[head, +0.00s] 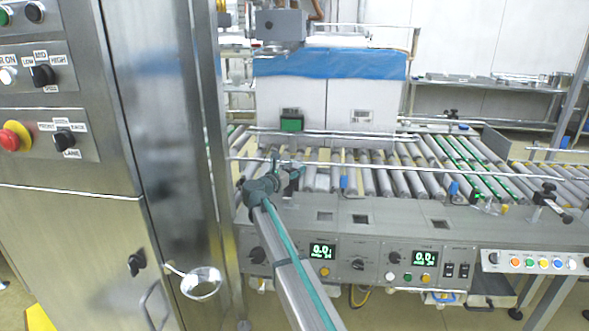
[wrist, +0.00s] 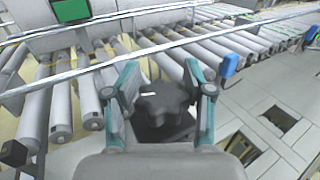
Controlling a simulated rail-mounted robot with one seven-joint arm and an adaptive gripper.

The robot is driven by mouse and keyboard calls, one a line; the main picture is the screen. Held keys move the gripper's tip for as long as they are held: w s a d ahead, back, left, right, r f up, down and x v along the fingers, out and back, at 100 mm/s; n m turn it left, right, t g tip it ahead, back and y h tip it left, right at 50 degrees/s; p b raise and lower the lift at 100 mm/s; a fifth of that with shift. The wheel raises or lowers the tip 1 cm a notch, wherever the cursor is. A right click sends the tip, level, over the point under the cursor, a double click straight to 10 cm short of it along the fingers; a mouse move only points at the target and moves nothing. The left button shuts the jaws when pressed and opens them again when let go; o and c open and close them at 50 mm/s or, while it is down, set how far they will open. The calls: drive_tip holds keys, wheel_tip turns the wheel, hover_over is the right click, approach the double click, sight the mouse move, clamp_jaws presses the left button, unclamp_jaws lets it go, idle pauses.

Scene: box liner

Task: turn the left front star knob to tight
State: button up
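The left front star knob (wrist: 163,104) is black and lobed, in the middle of the wrist view, on a dark mount at the near side of the roller conveyor. A short white mark shows near its upper left edge. My gripper (wrist: 162,98) is open, with one teal finger on the left of the knob and one on the right. Whether either pad touches the knob is too small to tell. In the head view my gripper (head: 279,176) is at the conveyor's near left rail, and the knob is largely hidden by it.
Thin guide rails (head: 330,163) run across the rollers (head: 385,183). A blue clamp (wrist: 229,66) is right of my gripper. The control panel (head: 360,263) lies below, and a steel cabinet (head: 165,130) stands close on the left.

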drive_tip(key=shift+w+d+r, duration=0.1)
drive_tip(key=shift+w, duration=0.05)
drive_tip(key=v, duration=1.2)
